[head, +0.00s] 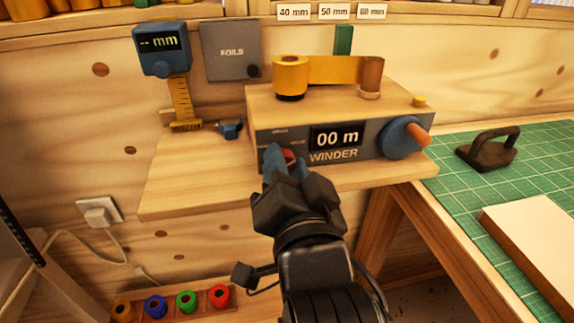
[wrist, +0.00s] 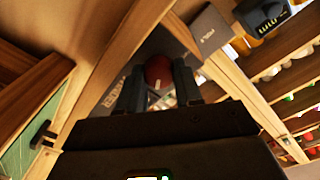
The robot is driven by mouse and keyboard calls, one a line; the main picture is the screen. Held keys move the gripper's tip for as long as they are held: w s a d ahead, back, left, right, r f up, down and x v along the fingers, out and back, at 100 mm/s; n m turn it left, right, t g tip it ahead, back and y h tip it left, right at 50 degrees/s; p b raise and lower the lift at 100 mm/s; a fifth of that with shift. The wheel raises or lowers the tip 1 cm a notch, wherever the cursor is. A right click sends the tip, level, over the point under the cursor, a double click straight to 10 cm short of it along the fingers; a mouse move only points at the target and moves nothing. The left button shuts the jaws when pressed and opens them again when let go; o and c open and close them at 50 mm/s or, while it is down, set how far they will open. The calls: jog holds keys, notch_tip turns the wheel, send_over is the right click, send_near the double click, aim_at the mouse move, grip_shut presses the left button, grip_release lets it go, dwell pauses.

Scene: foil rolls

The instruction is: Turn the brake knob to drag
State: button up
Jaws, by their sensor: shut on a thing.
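The winder (head: 318,155) is a wooden-topped box with a grey front panel, a "00 m" display (head: 337,136) and the word WINDER. The red brake knob (head: 289,157) sits at the left of its front, partly hidden by my gripper (head: 284,162). In the wrist view the knob (wrist: 158,72) shows as a round red disc with a pale mark, between the two fingers of my gripper (wrist: 158,82), which are shut on it. The small lettering around the knob is too blurred to read surely, and part of it is hidden.
A blue crank with an orange handle (head: 417,134) is at the winder's right end. A gold foil roll (head: 291,77) stands on top, its foil running to a brown core (head: 371,76). A blue gauge (head: 162,50) is at left. A green mat (head: 520,160) bears a dark iron weight (head: 488,150).

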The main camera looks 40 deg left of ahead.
jog(key=shift+c, duration=0.6)
jog(key=shift+n, duration=0.3)
jog(key=n, duration=0.4)
jog(key=shift+n, duration=0.3)
jog(key=n, duration=0.6)
jog(key=shift+s+n, duration=0.1)
jog(key=shift+n, duration=0.3)
jog(key=o, duration=0.8)
jog(key=shift+c, duration=0.2)
